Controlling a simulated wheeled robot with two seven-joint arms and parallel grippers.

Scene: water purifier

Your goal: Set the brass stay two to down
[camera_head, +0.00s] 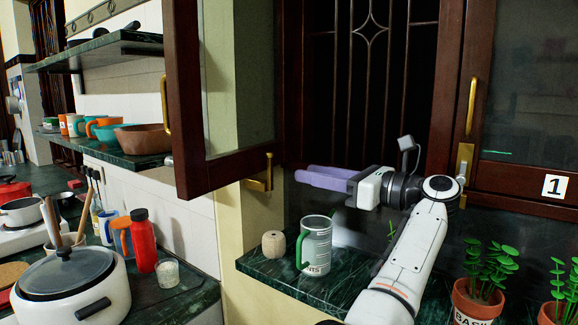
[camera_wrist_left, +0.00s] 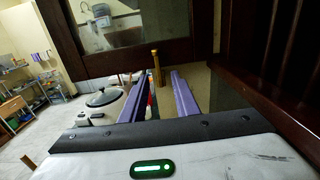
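A brass stay (camera_head: 268,172) sits at the lower right corner of the open left window sash (camera_head: 186,150). It has an upright bar and a short flat piece at its lower end; I see no number on it. In the left wrist view the brass stay (camera_wrist_left: 156,66) stands upright beyond the gap between my fingers. My left gripper (camera_head: 306,174) has two purple fingers pointing left toward the stay, apart from it. The fingers also show spread in the left wrist view (camera_wrist_left: 158,100), with nothing held between them. My right gripper is out of view.
Another brass stay (camera_head: 464,162) is on the right window, beside a label "1" (camera_head: 557,186). A mug (camera_head: 316,246) and a small round pot (camera_head: 273,244) stand on the green marble sill (camera_head: 262,268) below my gripper. Potted plants (camera_head: 478,300) stand at right.

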